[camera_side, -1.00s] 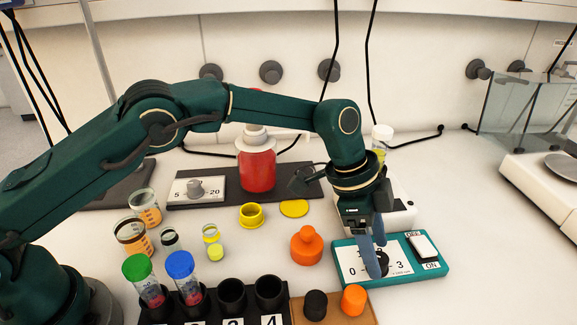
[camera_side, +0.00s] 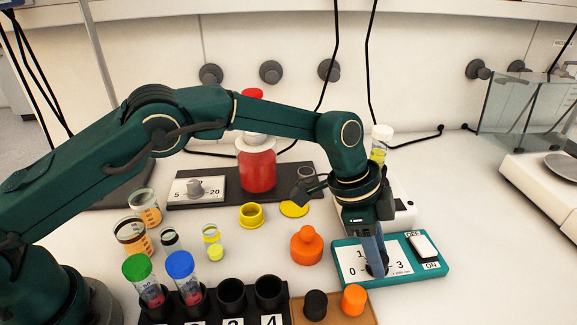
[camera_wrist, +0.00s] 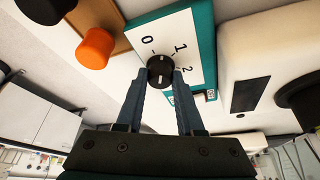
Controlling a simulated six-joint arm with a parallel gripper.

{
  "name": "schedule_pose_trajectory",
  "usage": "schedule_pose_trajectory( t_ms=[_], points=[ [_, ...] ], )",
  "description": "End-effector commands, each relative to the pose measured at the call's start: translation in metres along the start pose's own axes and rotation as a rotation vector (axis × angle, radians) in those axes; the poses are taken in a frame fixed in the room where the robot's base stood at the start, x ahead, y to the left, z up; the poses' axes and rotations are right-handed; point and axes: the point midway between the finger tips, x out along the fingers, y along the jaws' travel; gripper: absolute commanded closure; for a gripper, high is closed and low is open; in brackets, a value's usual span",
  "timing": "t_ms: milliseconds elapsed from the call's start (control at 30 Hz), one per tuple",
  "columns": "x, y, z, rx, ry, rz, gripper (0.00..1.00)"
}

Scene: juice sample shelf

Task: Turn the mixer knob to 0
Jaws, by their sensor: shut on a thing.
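The mixer is a teal box (camera_side: 437,269) with a white dial plate (camera_side: 350,250) at the right of the side view; it also shows in the wrist view (camera_wrist: 204,20). The round black mixer knob (camera_wrist: 160,66) sits on the plate, with the numbers 0, 1 and 2 readable around it in the wrist view. Pale marks show on its face; I cannot tell exactly which number it points to. My gripper (camera_wrist: 159,73) is shut on the knob, one blue finger on each side. In the side view the gripper (camera_side: 377,266) comes down from above and hides most of the knob.
Black and orange caps (camera_side: 354,300) lie on a brown board in front. A tube rack (camera_side: 222,314) is at front left. A scale (camera_side: 545,175) is at right.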

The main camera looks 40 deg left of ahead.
Motion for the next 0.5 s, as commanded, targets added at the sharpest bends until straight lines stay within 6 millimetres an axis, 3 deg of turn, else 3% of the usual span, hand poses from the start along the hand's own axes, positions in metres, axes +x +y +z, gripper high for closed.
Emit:
schedule_pose_trajectory(
  t_ms=[500],
  points=[
    [-0.0007,0.0028,-0.0013,-0.306,0.001,-0.127,1.00]
  ],
)
